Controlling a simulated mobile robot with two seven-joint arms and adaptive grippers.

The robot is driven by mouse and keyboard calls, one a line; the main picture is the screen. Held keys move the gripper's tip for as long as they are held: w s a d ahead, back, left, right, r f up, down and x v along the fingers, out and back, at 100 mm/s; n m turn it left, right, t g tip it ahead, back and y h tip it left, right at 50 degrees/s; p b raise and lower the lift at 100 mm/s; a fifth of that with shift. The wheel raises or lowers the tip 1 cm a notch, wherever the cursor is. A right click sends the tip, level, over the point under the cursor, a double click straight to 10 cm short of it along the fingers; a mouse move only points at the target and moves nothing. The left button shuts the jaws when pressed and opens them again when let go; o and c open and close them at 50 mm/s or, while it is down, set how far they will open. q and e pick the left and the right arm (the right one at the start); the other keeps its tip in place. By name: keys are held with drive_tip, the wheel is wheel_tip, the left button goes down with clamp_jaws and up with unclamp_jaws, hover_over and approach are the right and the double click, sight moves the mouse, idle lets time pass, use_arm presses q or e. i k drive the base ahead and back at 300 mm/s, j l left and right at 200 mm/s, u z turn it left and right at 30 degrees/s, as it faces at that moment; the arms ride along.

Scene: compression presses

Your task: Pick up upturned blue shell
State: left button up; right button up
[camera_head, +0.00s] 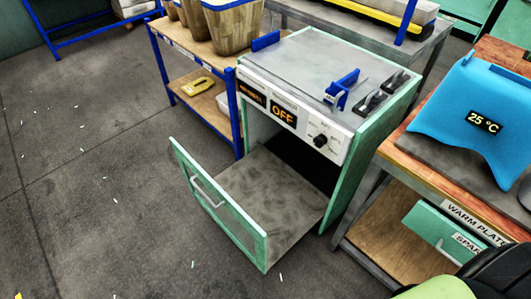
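A blue shell (476,108) rests on the grey plate (438,163) on the workbench at the right. It has a curved, flared form, and a small display on its side reads 25 °C. I cannot tell from this angle whether it is upturned. Its right side is cut off by the picture edge. Neither of my gripper's fingertips shows. A black and green part of my own body fills the lower right corner, below the bench.
A green oven (340,135) reading OFF stands in the middle, its front drawer (225,205) pulled out and empty. A blue-framed shelf (190,70) with wooden bins (232,28) is behind left. The bench (408,185) has a green drawer (440,232) below. Floor at left is mostly clear.

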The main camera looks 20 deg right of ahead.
sight(483, 107)
drive_tip(key=z, duration=2.05)
